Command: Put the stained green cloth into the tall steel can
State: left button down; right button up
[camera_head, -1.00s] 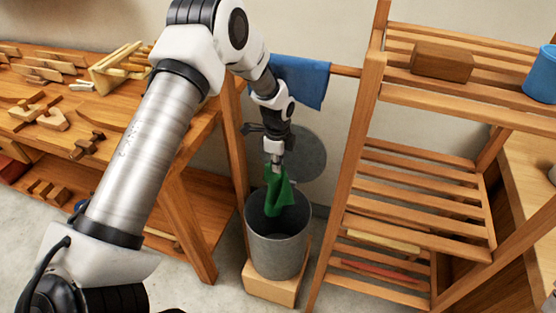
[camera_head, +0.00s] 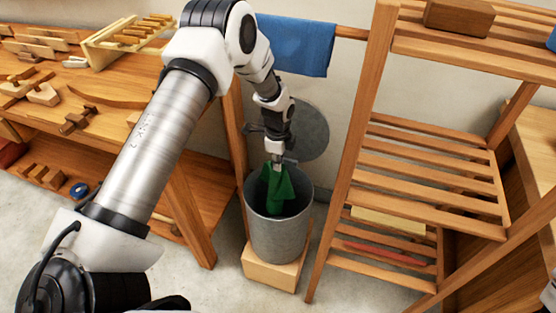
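The green cloth (camera_head: 279,187) hangs from my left gripper (camera_head: 278,162), its lower part inside the mouth of the tall steel can (camera_head: 278,240). Its top is still at about rim height, pinched by the fingers. Any stains on it are too small to tell. The can stands upright on a wooden block, with its round lid (camera_head: 308,135) raised behind it. My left gripper points down over the can's opening, shut on the cloth. My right gripper is not in view.
A wooden workbench (camera_head: 110,110) with tools stands at the left, its leg close to the can. A slatted wooden rack (camera_head: 430,165) stands close at the right. A blue cloth (camera_head: 296,45) hangs on a rail above the lid.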

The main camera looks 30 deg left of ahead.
pick_arm(q)
notch_tip(320, 180, down, 11)
jog(key=b, duration=0.7)
jog(key=shift+f, duration=0.2)
jog(key=c, duration=1.3)
grip_release()
jog(key=shift+o, duration=0.3)
jog(key=o, duration=1.2)
jog(key=shift+o, duration=0.2)
